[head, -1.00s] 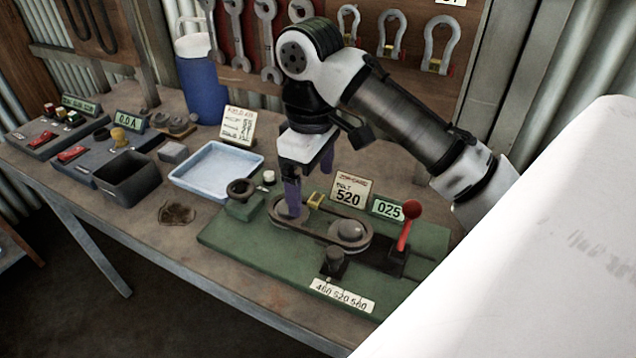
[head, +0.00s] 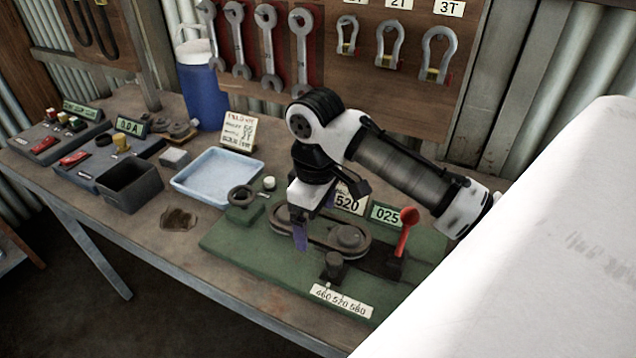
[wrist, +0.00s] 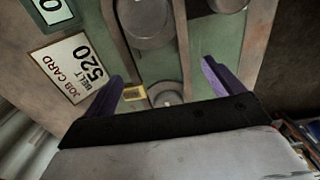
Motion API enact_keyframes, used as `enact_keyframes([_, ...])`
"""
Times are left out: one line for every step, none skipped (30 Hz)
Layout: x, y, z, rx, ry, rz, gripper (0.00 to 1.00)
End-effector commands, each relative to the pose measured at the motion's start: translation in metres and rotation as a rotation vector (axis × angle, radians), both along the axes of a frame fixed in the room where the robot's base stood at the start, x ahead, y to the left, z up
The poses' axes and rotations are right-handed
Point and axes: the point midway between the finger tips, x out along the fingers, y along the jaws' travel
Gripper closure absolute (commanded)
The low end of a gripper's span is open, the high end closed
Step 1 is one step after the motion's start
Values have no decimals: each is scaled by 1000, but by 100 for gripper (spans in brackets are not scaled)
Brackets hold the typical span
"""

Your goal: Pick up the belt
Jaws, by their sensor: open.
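The belt (head: 318,247) is a dark loop around two pulleys on a green base plate (head: 240,258). In the wrist view its two strands (wrist: 185,52) run away from my gripper, past the larger pulley (wrist: 148,22). My gripper (head: 314,217) is open and empty over the belt's left part. Its purple fingers show in the wrist view (wrist: 163,86), one on either side of the strands. In the head view the near finger overlaps the belt's outline; I cannot tell whether it touches. My gripper hides part of the belt's far left side.
A job card reading 520 (head: 350,200) stands behind. A blue tray (head: 190,194) and dark open box (head: 128,186) lie left.

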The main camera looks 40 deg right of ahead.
Motion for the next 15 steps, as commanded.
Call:
enact_keyframes([0,0,0,0,0,0,7])
enact_keyframes([0,0,0,0,0,0,7])
enact_keyframes([0,0,0,1,0,0,7])
enact_keyframes([0,0,0,1,0,0,7])
enact_keyframes([0,0,-1,1,0,0,7])
enact_keyframes([0,0,-1,1,0,0,7])
enact_keyframes([0,0,-2,1,0,0,7])
enact_keyframes([0,0,-2,2,1,0,7])
enact_keyframes([0,0,-3,2,1,0,7])
enact_keyframes([0,0,-3,2,1,0,7])
enact_keyframes([0,0,-3,2,1,0,7])
enact_keyframes([0,0,-4,2,0,0,7])
enact_keyframes([0,0,-4,1,-1,0,7])
enact_keyframes([0,0,-4,1,-1,0,7])
enact_keyframes([0,0,-5,1,0,0,7])
